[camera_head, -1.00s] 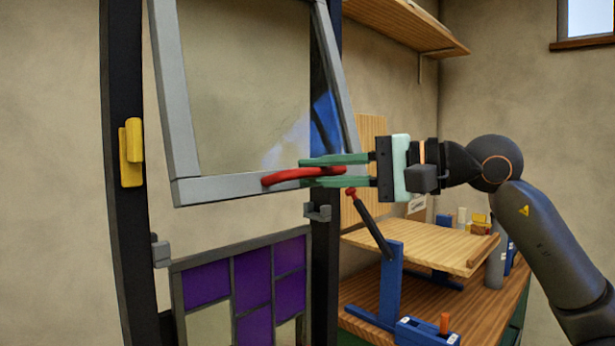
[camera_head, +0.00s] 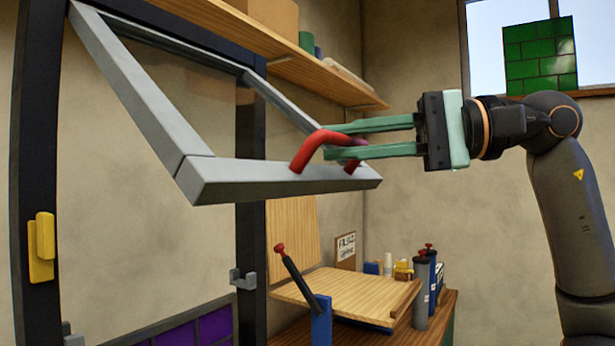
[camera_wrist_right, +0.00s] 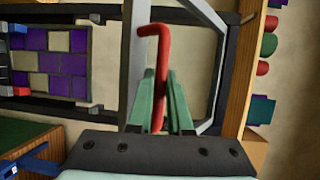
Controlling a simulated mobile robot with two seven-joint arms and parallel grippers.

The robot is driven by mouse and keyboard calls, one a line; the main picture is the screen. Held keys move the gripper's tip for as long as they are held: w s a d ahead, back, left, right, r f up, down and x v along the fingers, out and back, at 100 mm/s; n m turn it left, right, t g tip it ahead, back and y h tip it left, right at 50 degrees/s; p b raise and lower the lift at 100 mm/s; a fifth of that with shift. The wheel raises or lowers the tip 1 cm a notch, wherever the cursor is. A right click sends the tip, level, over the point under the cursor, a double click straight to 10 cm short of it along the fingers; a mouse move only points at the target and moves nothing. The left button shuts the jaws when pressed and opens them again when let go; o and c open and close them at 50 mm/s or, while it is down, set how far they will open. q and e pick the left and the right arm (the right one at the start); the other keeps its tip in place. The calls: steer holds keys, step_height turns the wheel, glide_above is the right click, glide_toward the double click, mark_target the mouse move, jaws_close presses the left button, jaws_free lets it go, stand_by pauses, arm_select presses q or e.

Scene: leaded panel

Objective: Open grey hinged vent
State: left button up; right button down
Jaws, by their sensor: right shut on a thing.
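The grey hinged vent (camera_head: 270,178) is a grey frame with a clear pane, tilted out from the dark upright frame. Its lower edge is swung up and toward me. A red handle (camera_head: 312,148) is on its bottom rail. My right gripper (camera_head: 345,146) comes in from the right with green fingers shut on the red handle. In the right wrist view the red handle (camera_wrist_right: 152,50) runs between the two fingers (camera_wrist_right: 160,100), with the grey frame behind it. My left gripper is not in view.
A yellow catch (camera_head: 41,247) is on the dark left post. A grey bracket (camera_head: 243,280) is on the right post, below the vent. A purple glass panel (camera_head: 200,328) stands lower down. A wooden shelf (camera_head: 310,78) and a workbench with bottles (camera_head: 421,285) are behind.

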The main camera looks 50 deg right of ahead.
steer(key=s+r+p, duration=0.1)
steer(key=s+r, duration=0.2)
steer(key=r, duration=0.4)
steer(key=shift+d+r, duration=0.15)
steer(key=shift+d, duration=0.1)
steer(key=shift+s, duration=0.1)
steer(key=c, duration=0.8)
jaws_free()
steer(key=shift+w+a, duration=0.1)
steer(key=shift+w, duration=0.15)
steer(key=shift+c, duration=0.2)
steer(key=shift+s, duration=0.1)
steer(key=f+v, duration=0.1)
steer(key=v, duration=1.1)
steer(key=shift+s+r, duration=0.3)
steer(key=shift+r, duration=0.05)
